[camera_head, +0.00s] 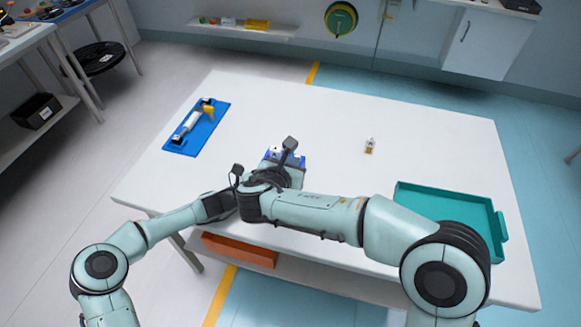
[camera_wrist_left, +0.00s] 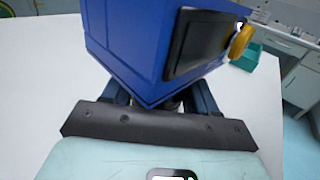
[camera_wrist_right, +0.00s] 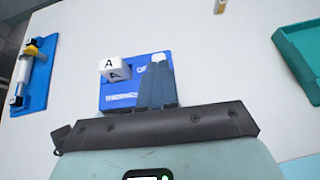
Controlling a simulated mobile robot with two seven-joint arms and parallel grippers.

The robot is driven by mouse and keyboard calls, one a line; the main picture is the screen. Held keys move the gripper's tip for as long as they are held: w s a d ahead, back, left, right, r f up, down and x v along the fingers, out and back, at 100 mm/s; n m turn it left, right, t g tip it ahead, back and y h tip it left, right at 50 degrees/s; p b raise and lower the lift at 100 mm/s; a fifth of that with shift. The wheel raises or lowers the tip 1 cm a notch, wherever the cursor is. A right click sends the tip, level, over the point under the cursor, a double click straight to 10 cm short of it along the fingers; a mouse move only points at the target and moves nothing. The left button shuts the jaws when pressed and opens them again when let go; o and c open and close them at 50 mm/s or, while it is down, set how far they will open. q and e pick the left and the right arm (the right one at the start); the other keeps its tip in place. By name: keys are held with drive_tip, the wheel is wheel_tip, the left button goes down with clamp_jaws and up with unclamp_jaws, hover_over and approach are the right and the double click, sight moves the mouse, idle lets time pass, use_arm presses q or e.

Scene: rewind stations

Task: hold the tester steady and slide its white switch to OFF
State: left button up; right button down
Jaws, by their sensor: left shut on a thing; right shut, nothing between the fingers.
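The tester is a blue box on the white table, mostly hidden behind my right arm in the head view (camera_head: 299,161). In the left wrist view its blue side (camera_wrist_left: 130,42) fills the space ahead of my left gripper (camera_wrist_left: 165,102), which is shut on it. A dark panel and a yellow knob (camera_wrist_left: 241,41) show on it. In the right wrist view its blue top (camera_wrist_right: 122,97) carries a white block marked A (camera_wrist_right: 114,68). My right gripper (camera_wrist_right: 159,68) is shut and empty over its right part; its tips are at the white switch (camera_wrist_right: 158,57), beside a partly covered label.
A blue mat (camera_head: 181,143) with a yellow-and-white tool lies at the table's left. A small white-and-tan item (camera_head: 369,146) stands right of the tester. A teal tray (camera_head: 440,200) sits at the right edge. The table (camera_head: 330,105) behind the tester is clear.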

use_arm(q)
drive_tip(key=shift+s, duration=0.1)
use_arm(e)
drive_tip(key=shift+d, duration=0.1)
drive_tip(key=s+f+v, duration=0.1)
drive_tip(key=v, duration=1.2)
drive_tip(key=shift+s+a+f, duration=0.2)
drive_tip(key=shift+a+f, duration=0.05)
drive_tip(key=shift+a, duration=0.15)
use_arm(q)
drive_tip(key=o, duration=1.4)
drive_tip(key=shift+a, duration=0.15)
